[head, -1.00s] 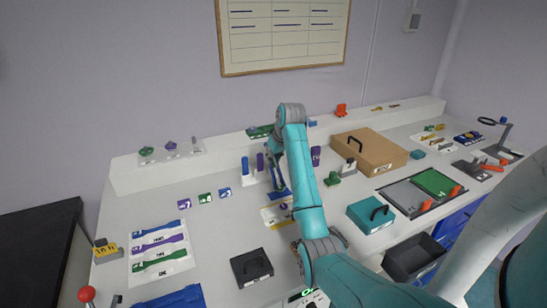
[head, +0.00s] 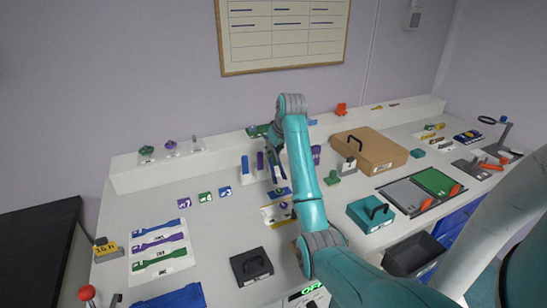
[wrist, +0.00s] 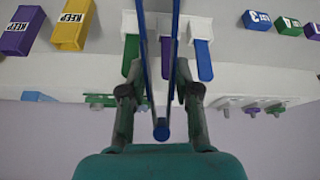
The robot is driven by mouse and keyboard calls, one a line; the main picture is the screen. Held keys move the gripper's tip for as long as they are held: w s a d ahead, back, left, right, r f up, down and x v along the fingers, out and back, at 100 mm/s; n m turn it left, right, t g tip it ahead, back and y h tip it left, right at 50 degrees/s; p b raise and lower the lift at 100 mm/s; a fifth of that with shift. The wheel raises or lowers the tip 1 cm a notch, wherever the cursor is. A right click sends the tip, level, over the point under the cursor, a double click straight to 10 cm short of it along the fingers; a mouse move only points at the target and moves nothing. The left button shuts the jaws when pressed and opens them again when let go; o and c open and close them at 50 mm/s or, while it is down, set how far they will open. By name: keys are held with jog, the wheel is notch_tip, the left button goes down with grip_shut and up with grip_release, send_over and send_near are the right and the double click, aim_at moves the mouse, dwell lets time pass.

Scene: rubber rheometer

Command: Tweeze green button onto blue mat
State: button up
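My gripper (wrist: 158,85) is shut on blue tweezers (wrist: 162,130), whose two long legs run away from it, spread apart at their ends. In the head view my gripper (head: 275,146) is above the middle of the bench with the tweezers (head: 277,168) pointing down. I cannot pick out the green button for certain; a small green block (head: 205,197) and a green knob-like piece (head: 147,149) stand to the left.
White holders with green (wrist: 131,55), purple and blue (wrist: 203,60) upright bars are close to the tweezers. Yellow (wrist: 72,22) and purple KEEP blocks are at the wrist view's left. A brown case (head: 370,155) and teal box (head: 370,212) stand right, a dark box (head: 251,267) in front.

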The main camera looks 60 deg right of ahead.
notch_tip(320, 180, up, 8)
jog(key=shift+f, duration=0.2)
dwell(0.4)
